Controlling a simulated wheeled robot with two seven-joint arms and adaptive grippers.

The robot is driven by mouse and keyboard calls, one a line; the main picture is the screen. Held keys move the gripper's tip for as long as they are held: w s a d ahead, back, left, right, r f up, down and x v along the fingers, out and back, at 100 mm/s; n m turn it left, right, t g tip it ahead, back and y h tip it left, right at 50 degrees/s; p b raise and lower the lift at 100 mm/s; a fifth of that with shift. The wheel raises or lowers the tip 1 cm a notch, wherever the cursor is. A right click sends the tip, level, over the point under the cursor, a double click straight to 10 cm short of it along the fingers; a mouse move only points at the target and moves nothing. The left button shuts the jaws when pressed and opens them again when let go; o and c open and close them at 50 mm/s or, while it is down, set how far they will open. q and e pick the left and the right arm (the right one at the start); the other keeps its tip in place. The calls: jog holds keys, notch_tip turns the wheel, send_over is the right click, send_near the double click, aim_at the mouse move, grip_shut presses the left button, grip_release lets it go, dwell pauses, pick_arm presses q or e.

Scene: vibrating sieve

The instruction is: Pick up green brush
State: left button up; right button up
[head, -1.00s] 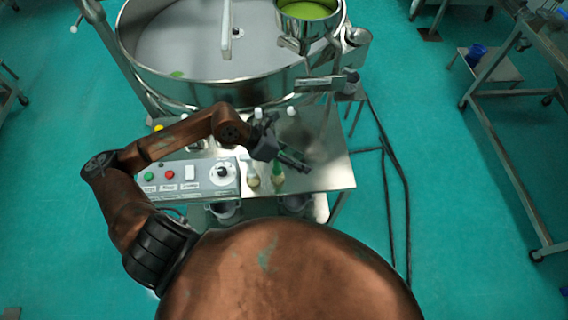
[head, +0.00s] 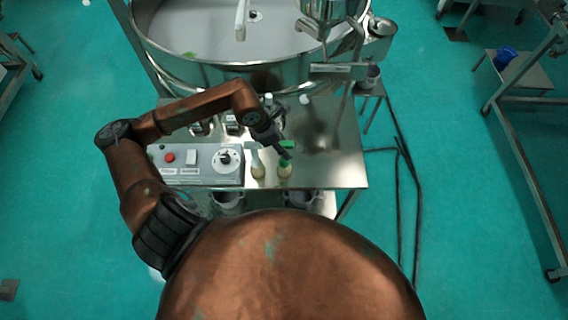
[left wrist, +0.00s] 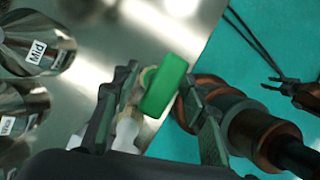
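The green brush (head: 285,169) stands upright near the front edge of the steel table, its pale bristle end down and its green handle up. My left gripper (head: 283,151) is at the top of its handle. In the left wrist view the green handle (left wrist: 165,85) lies between the two open fingers of that gripper (left wrist: 158,88). A narrow gap shows on the left finger's side; contact on the right side is unclear. A dark part at the right of that view may be my right gripper (left wrist: 285,83); its fingers are too small to judge.
A pale-handled brush (head: 256,165) stands just left of the green one. Left of it is the control panel (head: 199,165). The large round sieve (head: 220,76) stands behind. Metal cups, one labelled Mid (left wrist: 38,50), show in the left wrist view. The table's right part (head: 335,150) is clear.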

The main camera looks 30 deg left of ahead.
pick_arm(q)
jog(key=p+x, duration=0.2)
jog(key=x, duration=0.2)
jog(key=shift+w+d+f, duration=0.1)
jog(key=shift+d, duration=0.1)
jog(key=shift+w+d+f, duration=0.1)
jog(key=shift+f, duration=0.5)
jog(key=shift+c, duration=0.5)
jog(key=c, duration=0.8)
grip_shut()
